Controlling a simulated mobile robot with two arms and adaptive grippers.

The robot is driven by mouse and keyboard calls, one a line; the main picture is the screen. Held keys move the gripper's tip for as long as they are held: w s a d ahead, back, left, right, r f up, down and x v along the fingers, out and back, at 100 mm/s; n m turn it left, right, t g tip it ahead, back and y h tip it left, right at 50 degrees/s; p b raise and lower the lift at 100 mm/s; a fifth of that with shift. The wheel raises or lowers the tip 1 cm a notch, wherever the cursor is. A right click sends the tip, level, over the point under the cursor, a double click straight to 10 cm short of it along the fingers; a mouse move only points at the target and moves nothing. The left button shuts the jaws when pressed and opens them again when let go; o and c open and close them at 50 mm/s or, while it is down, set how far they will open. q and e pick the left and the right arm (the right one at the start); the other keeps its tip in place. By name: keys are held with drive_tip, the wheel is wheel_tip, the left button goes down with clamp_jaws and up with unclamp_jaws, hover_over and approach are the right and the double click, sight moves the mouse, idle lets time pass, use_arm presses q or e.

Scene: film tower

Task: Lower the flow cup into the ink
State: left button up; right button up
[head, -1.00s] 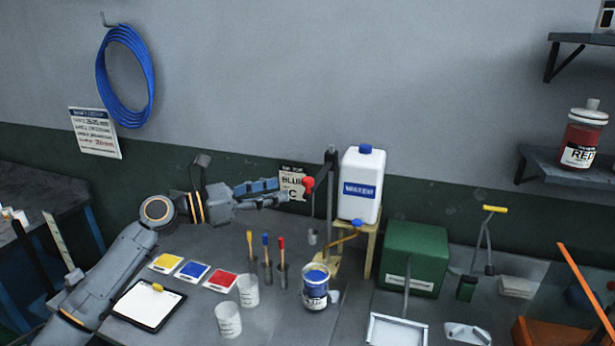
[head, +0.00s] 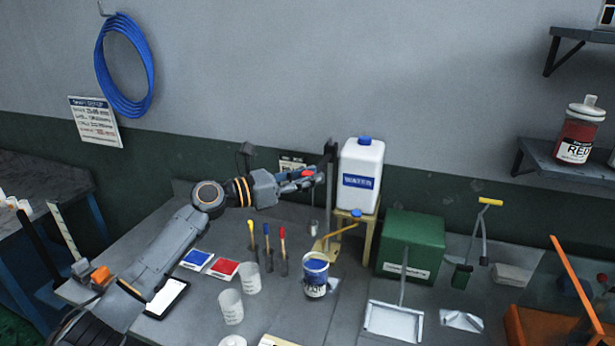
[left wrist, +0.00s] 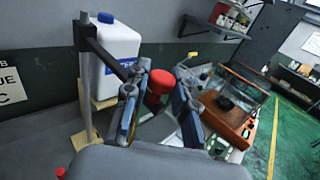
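A red knob (head: 308,173) sits beside the dark upright post (head: 329,195) of a stand. A small grey cup (head: 314,228), which looks like the flow cup, hangs below the knob and above the bench. The blue-topped ink can (head: 316,275) stands upright on the bench in front of it, apart from the cup. My left gripper (head: 312,177) is at the knob. In the left wrist view its fingers are spread on either side of the red knob (left wrist: 160,82), with gaps showing. The cup is hidden there. My right gripper is not in view.
A white water jug (head: 361,180) stands on a wooden stand right of the post. A green box (head: 413,245) is farther right. A metal tray (head: 393,320) lies at front right.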

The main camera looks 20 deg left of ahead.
use_arm(q)
clamp_jaws()
drive_tip(key=shift+f, duration=0.1)
